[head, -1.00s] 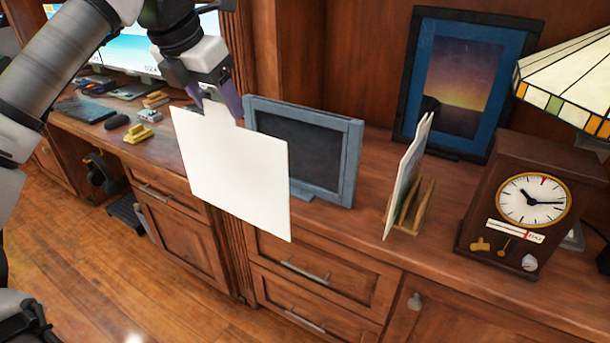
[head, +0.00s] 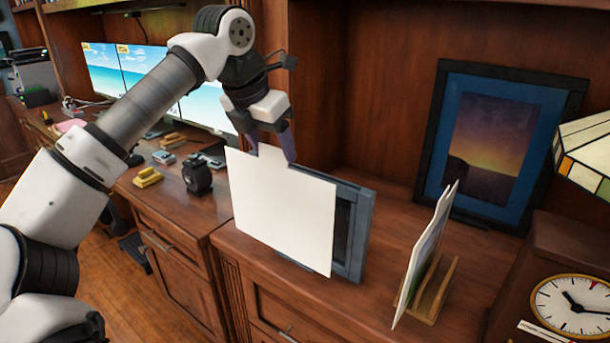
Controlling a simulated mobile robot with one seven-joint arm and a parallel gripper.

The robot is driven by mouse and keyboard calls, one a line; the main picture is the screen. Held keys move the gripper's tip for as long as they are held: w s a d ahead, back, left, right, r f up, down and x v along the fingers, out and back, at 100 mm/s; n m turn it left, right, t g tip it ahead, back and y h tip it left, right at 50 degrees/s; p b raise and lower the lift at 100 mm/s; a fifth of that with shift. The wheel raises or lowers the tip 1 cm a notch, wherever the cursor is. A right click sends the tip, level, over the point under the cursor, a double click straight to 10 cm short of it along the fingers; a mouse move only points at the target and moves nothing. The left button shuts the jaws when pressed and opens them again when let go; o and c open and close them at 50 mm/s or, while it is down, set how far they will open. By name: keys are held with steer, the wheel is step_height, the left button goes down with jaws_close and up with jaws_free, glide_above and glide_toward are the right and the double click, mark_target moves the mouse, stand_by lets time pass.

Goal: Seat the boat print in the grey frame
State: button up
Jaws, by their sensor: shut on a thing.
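My gripper (head: 271,150) is shut on the top tab of a thin white card (head: 284,208) and holds it upright over the counter. The card's blank face is towards me, so its picture is hidden and I cannot tell whether it is the boat print. The grey frame (head: 366,232) stands on the counter just behind the card. The card hides most of it; its right side and part of its dark opening show. I cannot tell whether card and frame touch.
A wooden rack (head: 433,291) holding upright prints (head: 425,255) stands right of the frame. A blue-framed sunset picture (head: 497,150) leans at the back. A clock (head: 572,305) and a stained-glass lamp (head: 585,160) are at right. Monitors (head: 205,105) and a black object (head: 197,174) are at left.

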steer(key=w+d+f, duration=0.2)
steer(key=w+d+f+p, duration=0.1)
steer(key=w+f, duration=0.1)
steer(key=w, duration=0.1)
steer(key=w+d+f, duration=0.1)
steer(key=w+d, duration=0.1)
steer(key=w, duration=0.1)
steer(key=shift+d+f+p, duration=0.35)
steer(key=shift+f, duration=0.05)
steer(key=o, duration=1.2)
steer(key=shift+s, duration=0.1)
